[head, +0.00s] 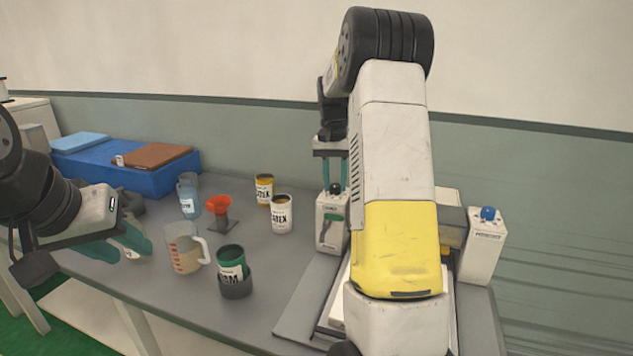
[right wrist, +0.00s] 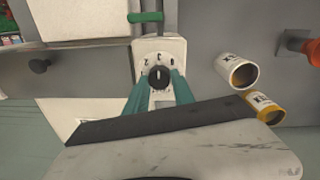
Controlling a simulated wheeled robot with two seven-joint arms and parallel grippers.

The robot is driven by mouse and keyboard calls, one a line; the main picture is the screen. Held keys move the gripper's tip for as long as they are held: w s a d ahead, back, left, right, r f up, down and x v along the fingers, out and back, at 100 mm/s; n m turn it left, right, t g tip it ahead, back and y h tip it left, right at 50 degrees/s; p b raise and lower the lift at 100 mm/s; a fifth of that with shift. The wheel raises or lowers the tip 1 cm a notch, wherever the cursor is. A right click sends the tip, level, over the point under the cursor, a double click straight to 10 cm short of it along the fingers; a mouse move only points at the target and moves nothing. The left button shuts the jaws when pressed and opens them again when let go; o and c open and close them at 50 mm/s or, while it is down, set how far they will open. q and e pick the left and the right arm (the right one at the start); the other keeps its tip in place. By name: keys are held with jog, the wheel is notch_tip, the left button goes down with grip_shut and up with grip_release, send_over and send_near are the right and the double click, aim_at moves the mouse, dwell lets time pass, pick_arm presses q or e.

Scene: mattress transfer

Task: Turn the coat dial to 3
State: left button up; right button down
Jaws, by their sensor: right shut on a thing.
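The coat dial is a dark round knob (right wrist: 159,77) on the top of a small white box (head: 330,222), with digits printed around it. In the right wrist view its pale mark seems to point up the picture, towards the middle digit, but it is too small to be sure. My right gripper (head: 334,187) points down over the box, its teal fingers shut on the knob from both sides; the fingers also show in the right wrist view (right wrist: 160,83). My left gripper (head: 128,248) is open at the left, away from the dial, near the table's edge.
A measuring jug (head: 184,250), a green can (head: 231,262) in a dark holder, two latex cans (head: 282,216) and a red funnel (head: 218,206) stand left of the dial box. A blue case (head: 165,178) lies at the back left. A white box with a blue knob (head: 484,245) stands right.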

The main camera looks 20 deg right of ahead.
aim_at(334, 184)
jog(key=shift+r, duration=0.1)
jog(key=c, duration=1.1)
grip_release()
jog(key=shift+o, duration=0.2)
notch_tip(334, 184, up, 7)
jog(key=shift+w+a+r, duration=0.1)
jog(key=shift+a+r, duration=0.05)
jog(key=shift+r, duration=0.2)
